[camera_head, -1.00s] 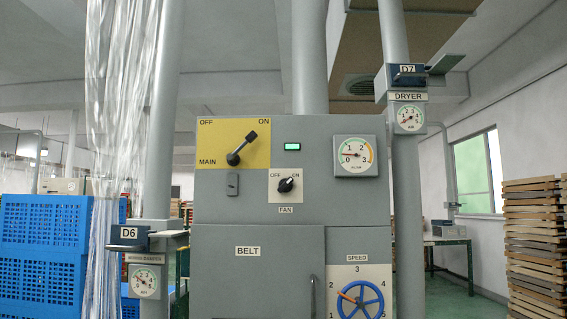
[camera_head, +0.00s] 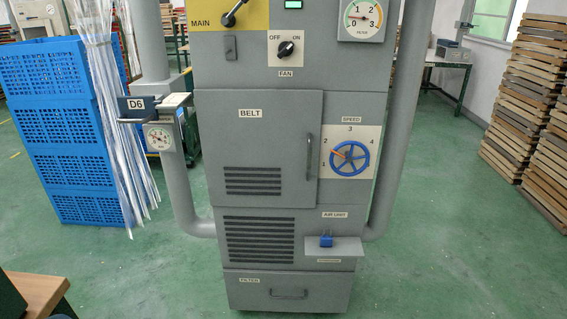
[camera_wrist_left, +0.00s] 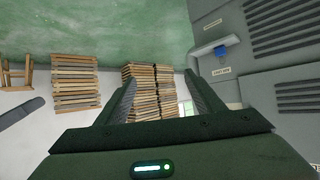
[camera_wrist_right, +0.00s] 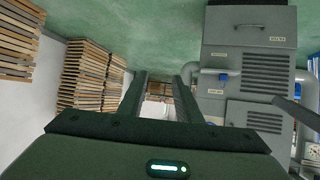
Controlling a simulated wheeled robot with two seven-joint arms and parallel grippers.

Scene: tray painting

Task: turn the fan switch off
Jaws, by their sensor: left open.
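The fan switch (camera_head: 286,48) is a black knob on a pale plate near the top of the grey cabinet in the head view. OFF is printed at its upper left and ON at its upper right, with a FAN label below. Its pointer tilts to the upper right, toward ON. Neither gripper shows in the head view. My left gripper (camera_wrist_left: 160,80) has its fingers apart with nothing between them in the left wrist view. My right gripper (camera_wrist_right: 162,78) also has its fingers apart and empty. Neither touches the switch.
The grey cabinet has a BELT door (camera_head: 255,145), a blue speed wheel (camera_head: 349,157) and a MAIN lever (camera_head: 234,14) cut by the top edge. Blue crates (camera_head: 60,140) stand left, stacked wooden trays (camera_head: 530,100) right. Green floor before the cabinet is clear.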

